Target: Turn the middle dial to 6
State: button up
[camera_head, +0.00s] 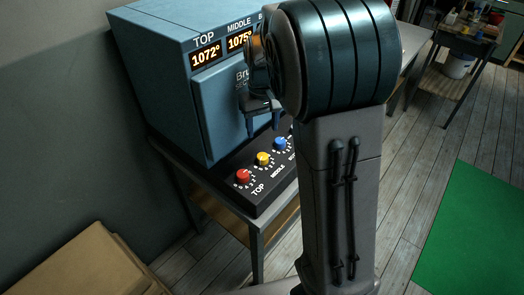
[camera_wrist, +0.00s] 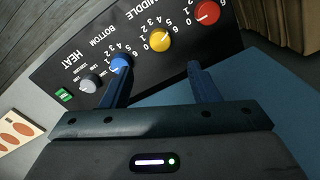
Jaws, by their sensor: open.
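The middle dial is the yellow knob (camera_head: 263,158) on the black sloping panel, between the red top dial (camera_head: 243,176) and the blue bottom dial (camera_head: 280,143). In the wrist view the yellow dial (camera_wrist: 160,40) lies beyond the fingertips, roughly in line with the gap between them. Its printed numbers show, but I cannot tell its exact setting. My gripper (camera_head: 263,126) is open and empty, above the panel in front of the kiln door. In the wrist view my gripper (camera_wrist: 158,72) has its left finger overlapping the blue dial's lower edge; contact cannot be told.
The blue kiln (camera_head: 160,65) stands behind the panel, its displays reading 1072° and 1075°. A grey heat knob (camera_wrist: 90,84) and green switch (camera_wrist: 64,96) sit beyond the blue dial. A cardboard box (camera_head: 85,268) is at lower left.

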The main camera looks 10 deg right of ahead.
aim_at(262, 156)
notch_tip(262, 156, down, 11)
jog(key=shift+p, duration=0.3)
jog(key=c, duration=1)
